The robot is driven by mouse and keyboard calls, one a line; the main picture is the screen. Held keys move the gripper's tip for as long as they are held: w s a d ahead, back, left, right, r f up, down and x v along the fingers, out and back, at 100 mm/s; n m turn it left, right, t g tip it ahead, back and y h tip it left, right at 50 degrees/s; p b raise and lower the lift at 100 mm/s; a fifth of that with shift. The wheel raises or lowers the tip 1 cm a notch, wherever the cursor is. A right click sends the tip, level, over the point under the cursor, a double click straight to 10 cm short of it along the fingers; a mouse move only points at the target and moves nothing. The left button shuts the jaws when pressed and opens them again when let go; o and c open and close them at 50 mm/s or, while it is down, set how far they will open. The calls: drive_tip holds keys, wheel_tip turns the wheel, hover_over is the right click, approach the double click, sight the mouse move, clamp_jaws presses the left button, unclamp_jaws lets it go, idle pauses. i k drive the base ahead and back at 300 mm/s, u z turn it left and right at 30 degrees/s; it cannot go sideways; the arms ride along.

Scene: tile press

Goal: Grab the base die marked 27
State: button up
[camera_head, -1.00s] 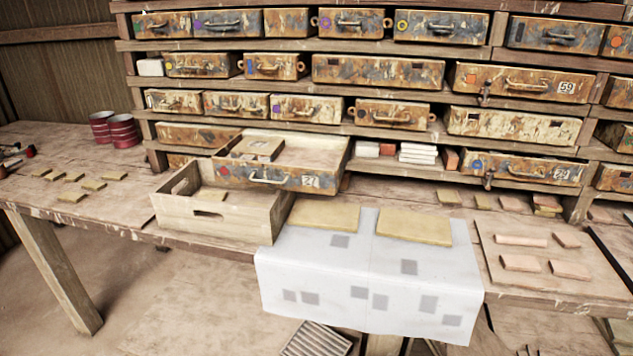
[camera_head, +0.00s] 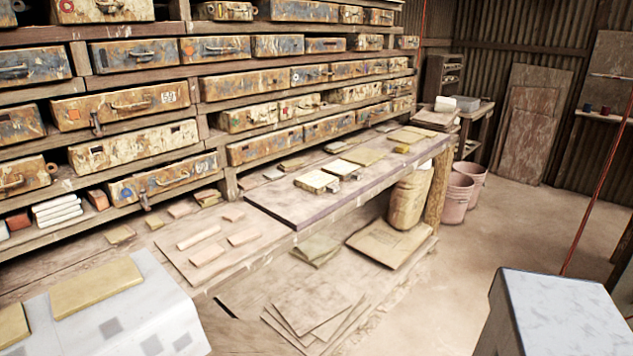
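No marking 27 is readable in this view. The pulled-out drawer seen a second ago is outside the picture. Two pale blocks with grey metal parts, one nearer (camera_head: 316,181) and one farther (camera_head: 342,169), sit on the dark-edged bench board; I cannot tell whether they are dies or read any mark. The rusty drawer labelled 59 (camera_head: 122,106) is shut in the rack at left. My gripper is not in view.
A white cloth with grey squares (camera_head: 165,290) and tan slabs (camera_head: 97,287) lies at lower left. A grey-topped block (camera_head: 562,305) stands at lower right. A sack (camera_head: 409,197) and pink buckets (camera_head: 457,198) stand by the bench end. Open floor lies between.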

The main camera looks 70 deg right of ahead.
sight(343, 170)
drive_tip(key=z, duration=0.2)
drive_tip(key=k, duration=0.7)
drive_tip(key=z, duration=0.5)
drive_tip(key=k, duration=0.6)
drive_tip(key=z, duration=0.65)
drive_tip(key=i, duration=0.85)
drive_tip(key=z, duration=0.65)
drive_tip(key=i, duration=0.8)
drive_tip(key=z, duration=0.3)
